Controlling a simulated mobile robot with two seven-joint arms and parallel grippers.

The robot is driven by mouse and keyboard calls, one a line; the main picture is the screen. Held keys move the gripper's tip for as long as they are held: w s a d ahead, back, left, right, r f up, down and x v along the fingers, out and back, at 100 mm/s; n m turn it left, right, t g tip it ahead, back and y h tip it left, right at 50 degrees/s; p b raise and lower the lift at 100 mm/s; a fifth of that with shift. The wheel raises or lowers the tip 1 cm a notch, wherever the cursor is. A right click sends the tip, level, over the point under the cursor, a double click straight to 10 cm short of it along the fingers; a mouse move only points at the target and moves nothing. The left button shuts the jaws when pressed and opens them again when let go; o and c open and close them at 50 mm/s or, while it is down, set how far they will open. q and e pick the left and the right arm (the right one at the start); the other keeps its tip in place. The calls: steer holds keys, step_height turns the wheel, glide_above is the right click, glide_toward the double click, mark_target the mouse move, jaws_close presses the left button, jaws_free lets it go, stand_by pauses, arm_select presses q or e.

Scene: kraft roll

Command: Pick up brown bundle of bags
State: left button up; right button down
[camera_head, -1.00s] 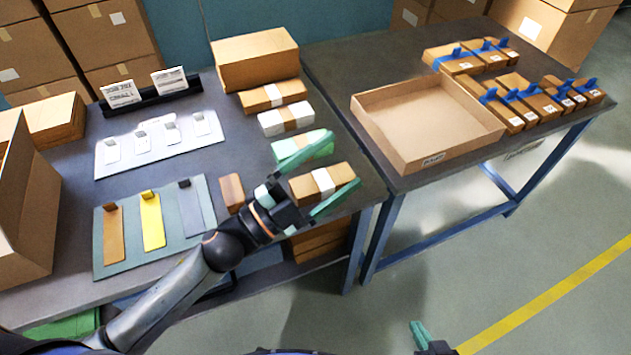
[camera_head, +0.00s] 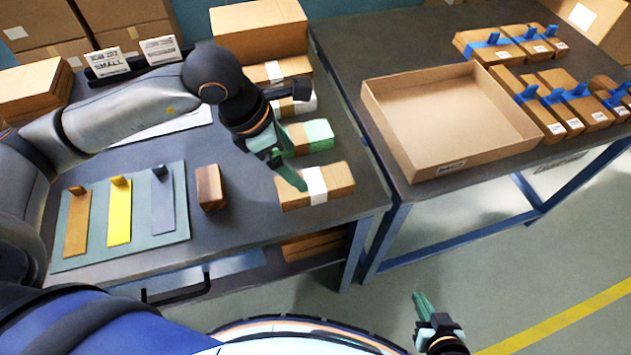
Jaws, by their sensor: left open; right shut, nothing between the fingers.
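A brown bundle with a white band (camera_head: 316,187) lies at the front right corner of the left table. Another brown bundle (camera_head: 262,72) lies farther back in the same row, partly hidden by my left arm. My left gripper (camera_head: 283,167) is open and empty, its green fingers at the back left end of the front bundle. One fingertip overlaps that bundle in the picture; I cannot tell whether it touches. My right gripper (camera_head: 424,308) is shut and empty, low in front of the tables over the floor.
An open cardboard tray (camera_head: 455,162) is on the right table.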

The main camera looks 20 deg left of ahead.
mark_target(315, 180)
arm_select(q)
steer(key=x, duration=0.4)
steer(key=shift+d+f, duration=0.15)
steer(key=shift+w+x, duration=0.2)
steer(key=shift+x, duration=1.25)
steer(key=shift+w+x, duration=0.15)
steer(key=shift+x, duration=1.25)
steer(key=c, duration=1.4)
steer(key=shift+r, duration=0.2)
steer(key=shift+c, duration=0.2)
